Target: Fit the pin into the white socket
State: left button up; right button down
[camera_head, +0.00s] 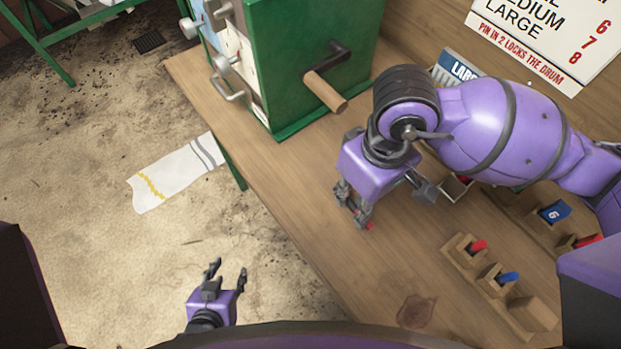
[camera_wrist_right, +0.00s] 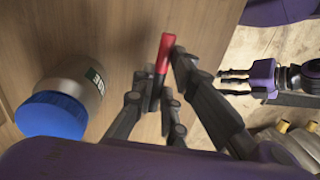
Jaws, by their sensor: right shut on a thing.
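A red pin (camera_wrist_right: 163,55) is between the fingers of my right gripper (camera_wrist_right: 167,78), which is shut on it. In the head view the right gripper (camera_head: 352,212) is above the wooden bench, with a small red tip of the pin (camera_head: 369,226) showing at its fingers. A small pale-edged box (camera_head: 455,188) sits right of that gripper, partly hidden by it; I cannot tell whether it is the white socket. No other clear white socket shows. My left gripper (camera_head: 228,274) is open and empty, over the floor left of the bench.
A green machine (camera_head: 310,50) with a wooden-handled crank (camera_head: 326,92) stands at the back of the bench (camera_head: 300,190). A wooden rack (camera_head: 525,318) holds a red and a blue piece at the right. A blue-lidded jar (camera_wrist_right: 80,85) shows in the wrist view.

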jog(key=shift+s+d+f, duration=0.1)
jog(key=shift+d+f, duration=0.1)
jog(key=shift+f, duration=0.1)
jog(key=shift+s+d+f, duration=0.1)
jog(key=shift+d+f, duration=0.05)
jog(key=shift+f, duration=0.8)
jog(key=shift+d+f, duration=0.1)
jog(key=shift+f, duration=0.8)
jog(key=shift+f, duration=0.2)
jog(key=c, duration=1.8)
grip_release()
jog(key=shift+o, duration=0.2)
jog(key=shift+r, duration=0.1)
